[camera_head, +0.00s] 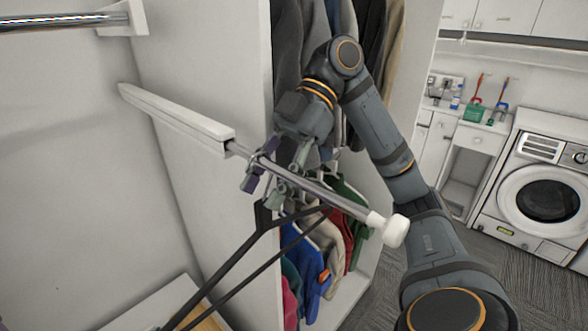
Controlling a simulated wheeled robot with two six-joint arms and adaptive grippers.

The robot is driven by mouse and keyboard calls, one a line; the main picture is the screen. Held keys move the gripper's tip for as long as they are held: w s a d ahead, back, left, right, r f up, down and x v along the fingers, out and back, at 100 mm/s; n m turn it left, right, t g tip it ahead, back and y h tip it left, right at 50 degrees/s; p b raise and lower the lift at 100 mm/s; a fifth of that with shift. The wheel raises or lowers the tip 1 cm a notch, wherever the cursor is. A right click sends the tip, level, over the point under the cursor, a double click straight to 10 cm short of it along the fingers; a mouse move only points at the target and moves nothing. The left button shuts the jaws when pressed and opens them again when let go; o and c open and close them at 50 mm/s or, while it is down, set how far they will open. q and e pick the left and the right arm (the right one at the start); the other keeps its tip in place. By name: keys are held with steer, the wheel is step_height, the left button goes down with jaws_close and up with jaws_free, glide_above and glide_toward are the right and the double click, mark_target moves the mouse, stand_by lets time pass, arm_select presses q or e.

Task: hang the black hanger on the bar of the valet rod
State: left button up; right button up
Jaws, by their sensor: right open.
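The valet rod's metal bar (338,203) sticks out from a white housing (178,118) on the closet panel and ends in a white knob (396,231). The black hanger (236,255) is just below the bar, its neck near the bar's inner half and one arm sloping to the lower left. Its hook is mostly hidden by the fingers, so I cannot tell clearly how it sits on the bar. My right gripper (261,186) is open at the bar, its purple-padded fingertips just above the hanger's neck. My left gripper is not in view.
A closet with dark clothes (300,45) above and coloured clothes (308,265) below stands behind the bar. Another metal rail (65,22) is at the upper left. A washing machine (540,190) and a counter are at the right. Carpet floor is free between.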

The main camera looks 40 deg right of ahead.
steer(key=w+d, duration=0.1)
steer(key=d, duration=1.1)
steer(key=shift+s+d, duration=0.1)
